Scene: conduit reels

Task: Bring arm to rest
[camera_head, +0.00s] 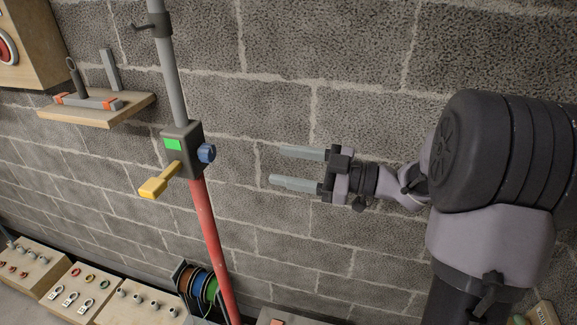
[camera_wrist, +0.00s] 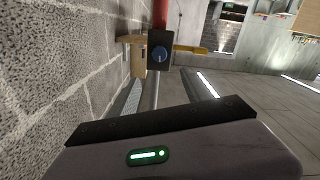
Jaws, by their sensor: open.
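My gripper (camera_head: 296,168) is open and empty in the head view, its two grey fingers pointing left in front of the block wall. It is right of a dark box (camera_head: 182,150) on a vertical conduit and apart from it. The box has a green patch, a blue knob (camera_head: 207,153) and a yellow lever (camera_head: 160,180) that points down and left. My arm comes in from the right side. In the wrist view the box (camera_wrist: 158,54) with its blue knob shows ahead of the gripper's dark housing, and the yellow lever (camera_wrist: 190,49) sticks out to the right.
The conduit is grey above the box (camera_head: 169,80) and red below it (camera_head: 208,235). A wooden shelf (camera_head: 97,112) with tools is on the wall at left. Wooden blocks with fittings (camera_head: 75,287) and cable reels (camera_head: 197,284) stand low at left. The block wall (camera_head: 350,60) lies close behind my arm.

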